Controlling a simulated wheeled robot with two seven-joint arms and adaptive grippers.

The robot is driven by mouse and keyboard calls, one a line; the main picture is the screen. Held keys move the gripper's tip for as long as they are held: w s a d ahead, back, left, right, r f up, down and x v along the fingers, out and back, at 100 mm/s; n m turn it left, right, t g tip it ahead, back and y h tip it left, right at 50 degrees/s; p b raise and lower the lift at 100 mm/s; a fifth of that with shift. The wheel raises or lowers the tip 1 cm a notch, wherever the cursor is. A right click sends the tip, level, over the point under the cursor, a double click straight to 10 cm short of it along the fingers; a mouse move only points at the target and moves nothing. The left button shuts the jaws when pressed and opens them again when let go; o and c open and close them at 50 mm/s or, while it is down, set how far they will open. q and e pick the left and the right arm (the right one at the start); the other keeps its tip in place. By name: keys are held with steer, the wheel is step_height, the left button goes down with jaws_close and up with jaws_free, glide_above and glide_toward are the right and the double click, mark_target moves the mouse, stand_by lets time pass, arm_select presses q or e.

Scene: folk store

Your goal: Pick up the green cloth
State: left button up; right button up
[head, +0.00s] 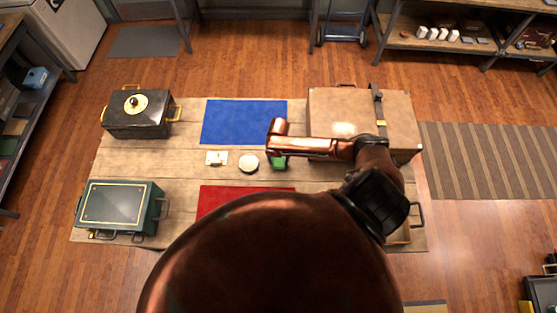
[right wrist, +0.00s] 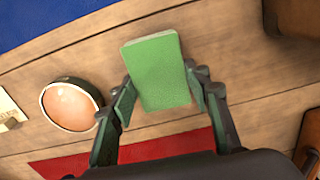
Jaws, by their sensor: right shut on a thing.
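The green cloth (right wrist: 158,72) is a small folded rectangular block between the two fingers of my right gripper (right wrist: 160,100) in the right wrist view. The fingers press on its two sides, so the gripper is shut on it. In the head view the cloth (head: 279,163) shows just below the end of my copper-coloured right arm, which hides part of it and most of the gripper (head: 278,153). I cannot tell whether the cloth touches the table. My left gripper is not in view.
The wooden table (head: 180,160) holds a blue mat (head: 243,122), a red mat (head: 215,196), a round pale dish (head: 248,163), a small white item (head: 216,158), a brown case (head: 340,105), a black box (head: 138,120) and a green box (head: 118,207).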

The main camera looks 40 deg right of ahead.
step_height(320, 180, up, 2)
steer(key=shift+r, duration=0.2)
steer(key=s+a+r+b, duration=0.2)
steer(key=s+a+r, duration=0.1)
steer(key=s+r, duration=0.7)
steer(key=s, duration=0.3)
steer(key=shift+s+a, duration=0.25)
steer(key=shift+s, duration=0.05)
steer(key=o, duration=0.6)
steer(key=shift+w, duration=0.1)
steer(key=c, duration=0.5)
